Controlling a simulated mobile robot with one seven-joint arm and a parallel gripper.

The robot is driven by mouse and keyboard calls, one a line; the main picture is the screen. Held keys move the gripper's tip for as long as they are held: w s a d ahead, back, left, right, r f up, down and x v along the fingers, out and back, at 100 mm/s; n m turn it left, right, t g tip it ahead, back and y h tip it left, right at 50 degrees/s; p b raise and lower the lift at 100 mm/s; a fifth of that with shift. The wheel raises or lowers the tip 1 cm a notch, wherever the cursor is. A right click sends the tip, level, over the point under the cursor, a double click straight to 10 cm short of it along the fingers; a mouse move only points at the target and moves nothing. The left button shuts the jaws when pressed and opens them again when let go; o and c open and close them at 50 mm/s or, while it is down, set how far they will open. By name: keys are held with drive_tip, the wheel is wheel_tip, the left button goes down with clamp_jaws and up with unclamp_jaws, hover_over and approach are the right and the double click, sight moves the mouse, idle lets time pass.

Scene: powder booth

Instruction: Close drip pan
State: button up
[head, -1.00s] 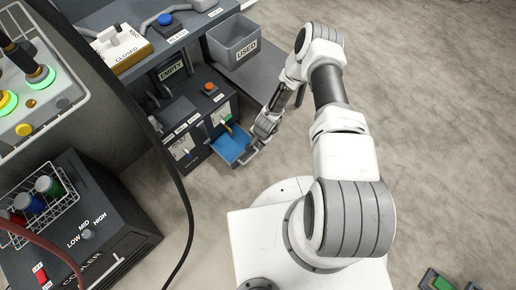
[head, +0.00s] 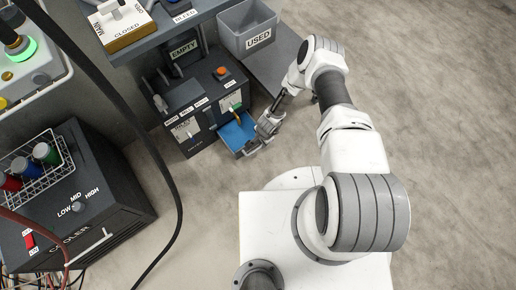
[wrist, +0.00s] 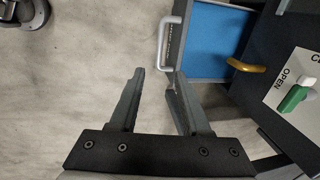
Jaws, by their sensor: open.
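The drip pan (head: 238,133) is a blue-floored drawer pulled out from the front of a dark machine (head: 199,112). In the wrist view the pan (wrist: 216,42) is at top centre-right, with a light grey bar handle (wrist: 164,45) on its left, front side. My gripper (wrist: 157,79) is open and empty. Its fingertips are just short of the handle's lower end in the picture; I cannot tell whether they touch. In the head view my gripper (head: 270,127) is beside the pan's right front, partly hiding it.
An orange-yellow lever (wrist: 246,66) and a green switch (wrist: 295,97) marked OPEN are close to the pan. A grey bin marked USED (head: 248,30) stands behind on a dark shelf. A cooler (head: 75,200) is at left, with a hanging black cable between. The floor at right is clear.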

sight(257, 149)
drive_tip(key=f+b, duration=0.2)
drive_tip(key=f, duration=0.2)
drive_tip(key=w+f+b, duration=0.1)
drive_tip(key=f, duration=0.3)
drive_tip(key=w+a+f+b, duration=0.1)
drive_tip(key=f+b, duration=0.1)
drive_tip(key=f, duration=0.2)
drive_tip(key=shift+a+f+b, duration=0.1)
drive_tip(key=shift+b, duration=0.2)
clamp_jaws()
idle(0.8)
